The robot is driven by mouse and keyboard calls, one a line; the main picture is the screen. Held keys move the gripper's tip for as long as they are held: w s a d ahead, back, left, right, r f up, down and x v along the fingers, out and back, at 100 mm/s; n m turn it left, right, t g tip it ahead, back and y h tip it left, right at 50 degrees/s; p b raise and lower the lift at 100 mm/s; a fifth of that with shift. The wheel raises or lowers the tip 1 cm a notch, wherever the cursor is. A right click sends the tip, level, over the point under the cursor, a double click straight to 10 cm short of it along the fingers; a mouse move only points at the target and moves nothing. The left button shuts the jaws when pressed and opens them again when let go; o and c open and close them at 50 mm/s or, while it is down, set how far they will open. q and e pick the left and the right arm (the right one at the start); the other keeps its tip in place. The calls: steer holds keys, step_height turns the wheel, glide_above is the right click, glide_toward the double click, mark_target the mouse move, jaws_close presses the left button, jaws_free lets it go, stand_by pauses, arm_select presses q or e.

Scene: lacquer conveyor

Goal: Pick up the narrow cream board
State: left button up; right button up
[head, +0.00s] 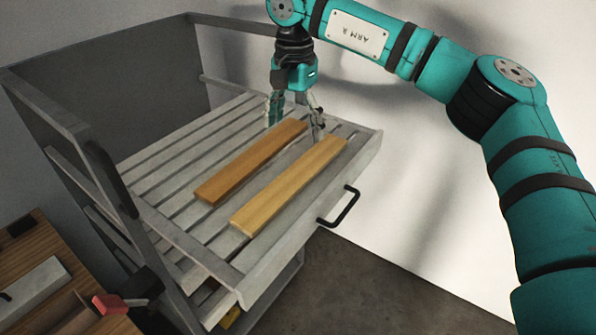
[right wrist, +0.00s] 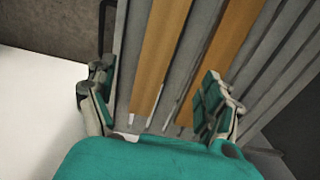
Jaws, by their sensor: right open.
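Two narrow boards lie side by side on a slatted grey rack. The paler, yellow-tan board (head: 290,187) is nearer the rack's handle side and is the closest to cream. The other board (head: 250,163) is a darker orange-brown. My right gripper (head: 297,122) is open and points down over the far ends of the boards. In the right wrist view its fingers (right wrist: 155,105) stand apart, with the paler board (right wrist: 160,55) running between them and the darker board (right wrist: 228,40) toward the right finger. I cannot tell its exact height. My left gripper is not in view.
The slatted rack (head: 180,157) has raised side rails and a black handle (head: 340,207) at its right edge. A wooden surface (head: 25,245) with a pale block (head: 35,290) is at lower left. A red-and-black part (head: 110,303) stands beside it. Bare slats lie left of the boards.

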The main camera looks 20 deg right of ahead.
steer(key=p, duration=0.2)
glide_above(297, 174)
steer(key=f, duration=0.5)
steer(key=shift+w+a+f, duration=0.15)
steer(key=shift+w+a, duration=0.05)
steer(key=shift+a, duration=0.05)
steer(key=shift+f, duration=0.9)
steer(key=f+p, duration=0.2)
steer(key=f, duration=0.1)
steer(key=f+p, duration=0.1)
steer(key=shift+s+d+f, duration=0.15)
steer(key=shift+s+d, duration=0.1)
steer(key=shift+d, duration=0.1)
steer(key=shift+f, duration=0.35)
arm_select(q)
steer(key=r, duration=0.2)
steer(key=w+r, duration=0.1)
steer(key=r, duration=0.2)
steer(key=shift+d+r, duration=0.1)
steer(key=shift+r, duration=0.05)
arm_select(e)
steer(key=c, duration=1.5)
